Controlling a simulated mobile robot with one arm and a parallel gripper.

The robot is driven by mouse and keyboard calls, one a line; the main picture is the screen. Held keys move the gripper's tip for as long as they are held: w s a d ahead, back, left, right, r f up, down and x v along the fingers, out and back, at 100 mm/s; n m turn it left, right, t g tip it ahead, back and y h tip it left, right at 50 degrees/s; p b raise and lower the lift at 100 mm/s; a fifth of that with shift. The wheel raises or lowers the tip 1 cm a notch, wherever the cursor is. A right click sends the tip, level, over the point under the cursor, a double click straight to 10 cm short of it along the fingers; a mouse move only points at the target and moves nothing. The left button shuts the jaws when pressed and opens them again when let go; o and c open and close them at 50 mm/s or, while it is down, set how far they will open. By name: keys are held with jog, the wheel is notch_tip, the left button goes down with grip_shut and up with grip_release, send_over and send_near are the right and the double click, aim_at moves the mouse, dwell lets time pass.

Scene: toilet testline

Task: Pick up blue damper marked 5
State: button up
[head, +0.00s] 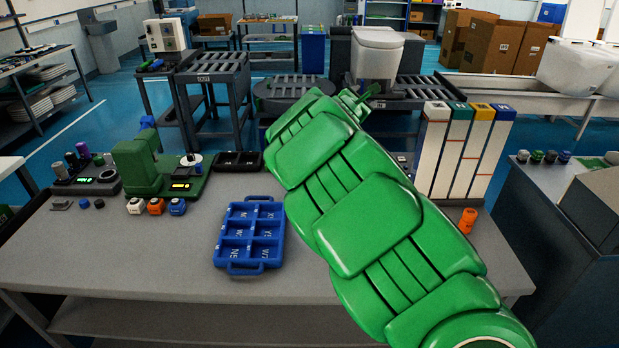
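No marking 5 is readable on any blue part. A small blue piece with a pale top (177,207) sits at the front of the green fixture, right of an orange one (156,206) and a white one (135,206). A small dark blue piece (564,157) stands at the right end of a row on the right-hand bench. I cannot tell which is the damper. My gripper (358,103) is at the far end of my green arm, in front of the white toilet, far from both pieces. Its fingers are small and partly hidden, so their opening is unclear.
A blue compartment tray (245,269) lies on the grey table (130,262). The green fixture (140,165) and a rack of cylinders (88,180) stand left. Tall colour-topped boxes (452,150) and an orange part (468,220) are right. The table's front left is clear.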

jog(key=w+a+f+n+y, duration=0.1)
jog(key=a+f+n+y, duration=0.2)
jog(key=f, duration=0.7)
jog(key=w+a+f+n+g+y, duration=0.1)
jog(key=a+f+n, duration=0.4)
jog(key=f, duration=0.6)
jog(key=w+a+f+n+y, duration=0.1)
jog(key=a+f+n+y, duration=0.3)
jog(key=a+f, duration=0.3)
jog(key=shift+w+a+f+n+g+y, duration=0.1)
jog(key=shift+f+g, duration=0.05)
jog(key=shift+f, duration=0.55)
jog(key=shift+w+a+f+n+g+y, duration=0.1)
jog(key=shift+a+f, duration=0.05)
jog(key=shift+f, duration=0.5)
jog(key=shift+w+a+f+n+g+y, duration=0.1)
jog(key=shift+f+g, duration=0.05)
jog(key=shift+f, duration=0.55)
jog(key=shift+w+f, duration=0.2)
jog(key=shift+f, duration=0.05)
jog(key=shift+x, duration=0.95)
jog(key=shift+w+r, duration=0.1)
jog(key=shift+w, duration=0.05)
